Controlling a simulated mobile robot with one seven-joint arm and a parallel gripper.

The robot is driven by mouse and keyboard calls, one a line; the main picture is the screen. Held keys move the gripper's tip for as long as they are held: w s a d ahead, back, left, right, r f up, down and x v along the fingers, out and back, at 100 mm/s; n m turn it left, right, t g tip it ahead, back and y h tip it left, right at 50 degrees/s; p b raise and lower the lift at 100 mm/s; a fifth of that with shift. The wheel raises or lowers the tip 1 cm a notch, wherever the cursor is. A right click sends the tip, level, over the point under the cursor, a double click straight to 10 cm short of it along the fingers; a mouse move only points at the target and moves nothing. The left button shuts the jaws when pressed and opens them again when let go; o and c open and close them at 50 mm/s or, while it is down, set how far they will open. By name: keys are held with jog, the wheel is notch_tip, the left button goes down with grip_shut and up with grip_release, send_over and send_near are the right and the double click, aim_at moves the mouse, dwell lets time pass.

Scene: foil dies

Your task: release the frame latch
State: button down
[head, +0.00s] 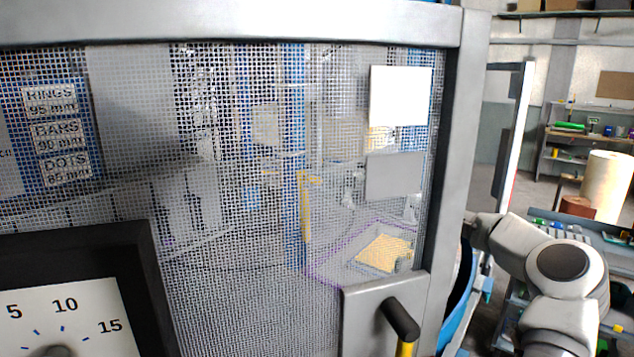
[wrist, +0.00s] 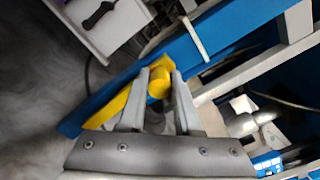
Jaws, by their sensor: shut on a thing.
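The knob appears to belong to a yellow lever (wrist: 112,108) lying along a blue frame beam (wrist: 205,38); I take this lever for the frame latch. The lower part of the knob and where the lever joins the frame are partly hidden by the fingers. In the head view my arm reaches behind the grey door post, and my gripper and the latch are hidden there.
Shelves and a pale drum (head: 606,185) stand farther right. In the wrist view a white box (wrist: 105,22) lies at upper left.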

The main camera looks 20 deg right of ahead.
jog(key=shift+d+r, duration=0.1)
jog(key=c, duration=0.6)
grip_release()
jog(key=b+v, duration=0.4)
jog(key=v, duration=1.3)
jog(key=shift+s, duration=0.2)
jog(key=shift+d, duration=0.1)
